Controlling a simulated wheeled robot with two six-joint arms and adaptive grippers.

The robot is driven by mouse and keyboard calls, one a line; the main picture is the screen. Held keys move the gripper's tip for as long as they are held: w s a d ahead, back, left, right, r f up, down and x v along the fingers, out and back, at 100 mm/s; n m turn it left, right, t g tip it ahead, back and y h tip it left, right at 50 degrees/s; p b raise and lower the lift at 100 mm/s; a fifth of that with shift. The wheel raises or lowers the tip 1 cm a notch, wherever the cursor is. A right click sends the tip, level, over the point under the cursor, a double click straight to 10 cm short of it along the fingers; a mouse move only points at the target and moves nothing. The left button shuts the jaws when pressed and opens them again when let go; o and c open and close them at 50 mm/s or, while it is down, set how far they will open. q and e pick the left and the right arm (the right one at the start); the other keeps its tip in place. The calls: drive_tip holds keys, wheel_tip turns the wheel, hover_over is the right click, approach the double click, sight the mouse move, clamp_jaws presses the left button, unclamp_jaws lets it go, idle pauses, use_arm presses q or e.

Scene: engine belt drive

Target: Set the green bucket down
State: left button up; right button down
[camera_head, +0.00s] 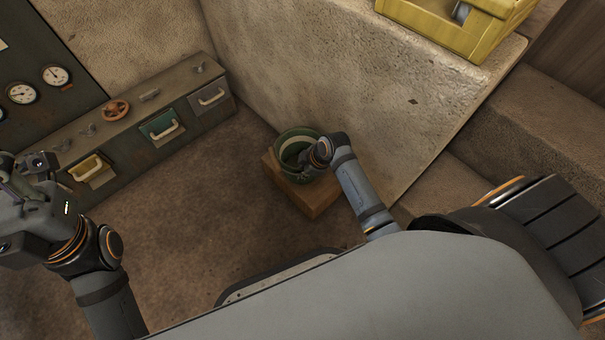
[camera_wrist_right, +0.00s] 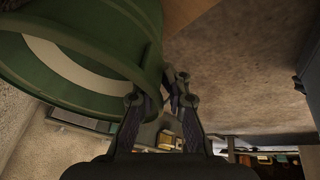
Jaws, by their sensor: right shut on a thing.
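The green bucket (camera_head: 283,141) has a pale band inside and is seen from above, over a wooden block (camera_head: 316,201) beside the wall. Whether it rests on the block or hangs just above it, I cannot tell. My right gripper (camera_head: 306,158) is at the bucket's near right side, shut on its rim. In the right wrist view, the bucket (camera_wrist_right: 110,45) fills the upper left, tilted in the picture, with the fingers (camera_wrist_right: 164,90) at its rim. My left gripper (camera_head: 18,178) is at the left edge, away from the bucket; its fingers are unclear.
A low cabinet (camera_head: 128,148) with yellow, green and grey drawers runs along the back left; the yellow one looks partly open. A gauge panel (camera_head: 30,60) stands above. A yellow crate (camera_head: 440,28) sits on the ledge at top right. The floor between is clear.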

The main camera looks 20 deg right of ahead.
drive_tip(key=shift+r, duration=0.15)
drive_tip(key=c, duration=1.4)
unclamp_jaws()
drive_tip(key=shift+o, duration=0.2)
